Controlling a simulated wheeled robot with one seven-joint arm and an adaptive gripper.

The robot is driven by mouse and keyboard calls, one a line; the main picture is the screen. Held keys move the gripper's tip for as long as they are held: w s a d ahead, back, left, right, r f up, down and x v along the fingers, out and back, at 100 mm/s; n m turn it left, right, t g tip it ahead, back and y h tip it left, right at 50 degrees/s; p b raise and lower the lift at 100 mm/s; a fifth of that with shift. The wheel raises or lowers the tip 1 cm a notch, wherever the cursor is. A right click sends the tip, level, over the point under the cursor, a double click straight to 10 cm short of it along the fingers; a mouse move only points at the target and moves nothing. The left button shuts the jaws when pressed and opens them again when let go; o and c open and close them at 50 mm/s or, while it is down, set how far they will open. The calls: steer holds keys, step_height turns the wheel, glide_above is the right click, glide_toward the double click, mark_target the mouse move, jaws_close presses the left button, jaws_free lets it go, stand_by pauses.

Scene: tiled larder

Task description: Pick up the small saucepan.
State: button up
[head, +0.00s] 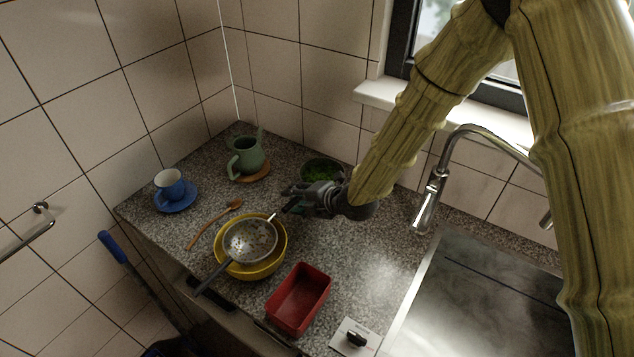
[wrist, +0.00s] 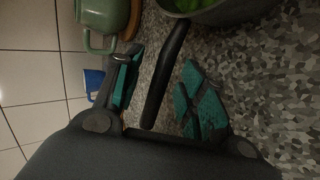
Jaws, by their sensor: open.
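The small saucepan (head: 308,165) stands on the speckled counter behind my gripper, with something green inside. Its grey wall (wrist: 208,14) shows at the top of the wrist view, and its black handle (wrist: 165,75) runs down between my fingers. My gripper (head: 291,200) is open, low over the counter in front of the pan. In the wrist view its teal-padded fingers (wrist: 162,88) stand on either side of the handle, with a gap visible on both sides. Part of the pan is hidden by my gripper and arm in the head view.
A green jug (head: 247,157) on a round wooden board and a blue cup (head: 169,184) on a saucer stand to the left. A strainer (head: 250,240) rests on a yellow bowl (head: 280,258), near a wooden spoon (head: 215,222). A red tub (head: 299,299) and the sink (head: 480,300) lie frontward and right.

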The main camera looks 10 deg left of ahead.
steer(key=shift+w+a+f, duration=0.15)
steer(key=shift+a+f, duration=0.05)
steer(key=shift+a, duration=0.05)
jaws_close()
steer(key=shift+r, duration=0.2)
stand_by(0.3)
